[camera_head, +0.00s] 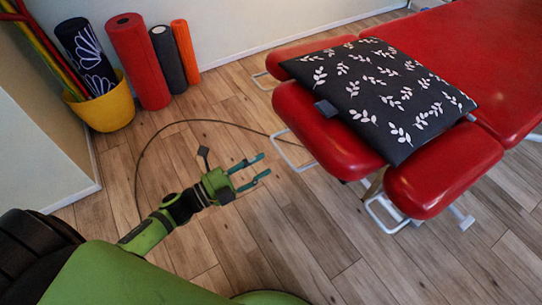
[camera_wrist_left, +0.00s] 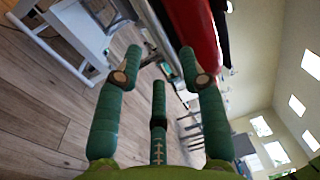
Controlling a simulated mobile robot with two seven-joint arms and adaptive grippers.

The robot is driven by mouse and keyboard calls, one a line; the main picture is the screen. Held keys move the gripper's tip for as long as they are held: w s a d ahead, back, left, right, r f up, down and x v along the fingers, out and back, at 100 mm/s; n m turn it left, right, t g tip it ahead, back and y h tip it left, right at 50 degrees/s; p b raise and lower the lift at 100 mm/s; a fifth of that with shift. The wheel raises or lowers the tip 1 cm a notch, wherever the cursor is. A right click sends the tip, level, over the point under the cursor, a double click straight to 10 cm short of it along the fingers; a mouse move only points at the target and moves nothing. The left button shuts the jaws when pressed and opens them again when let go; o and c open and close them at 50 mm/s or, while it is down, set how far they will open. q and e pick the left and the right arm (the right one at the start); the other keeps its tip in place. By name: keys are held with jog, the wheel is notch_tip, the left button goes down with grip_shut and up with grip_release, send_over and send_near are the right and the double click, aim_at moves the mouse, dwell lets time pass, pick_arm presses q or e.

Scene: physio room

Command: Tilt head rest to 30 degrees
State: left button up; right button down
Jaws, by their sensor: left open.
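The red head rest (camera_head: 330,145) is at the near end of the red treatment table (camera_head: 490,65). It is made of padded sections, and a black pillow with white leaf prints (camera_head: 375,90) covers much of it. White metal loops (camera_head: 293,152) stick out below its pads. My left gripper (camera_head: 265,165) is open and empty over the floor, left of the head rest and apart from it, with its fingers toward it. In the left wrist view, the open fingers (camera_wrist_left: 160,62) show in front of a red pad (camera_wrist_left: 196,35) and a white frame (camera_wrist_left: 78,28). The head rest's angle is hard to tell.
A yellow bucket (camera_head: 105,110) stands by the wall, with red (camera_head: 138,60), dark (camera_head: 168,60) and orange (camera_head: 185,52) rolls beside it. A thin dark cable-like curve (camera_head: 150,140) crosses the view behind my left gripper. The wooden floor (camera_head: 300,235) in front is clear.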

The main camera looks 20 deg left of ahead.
aim_at(280, 150)
pick_arm(q)
jog(key=x, duration=0.7)
jog(key=shift+d+p, duration=0.1)
jog(key=shift+p, duration=0.3)
jog(key=shift+c, duration=0.4)
jog(key=c, duration=0.7)
grip_shut()
pick_arm(e)
jog(key=shift+s+d+r+g, duration=0.1)
jog(key=shift+s+d+g, duration=0.1)
jog(key=shift+s, duration=0.45)
jog(key=shift+s+d+g, duration=0.1)
jog(key=shift+s+d, duration=0.1)
jog(key=shift+s, duration=0.4)
pick_arm(q)
jog(key=shift+r, duration=0.15)
pick_arm(e)
jog(key=shift+r, duration=0.1)
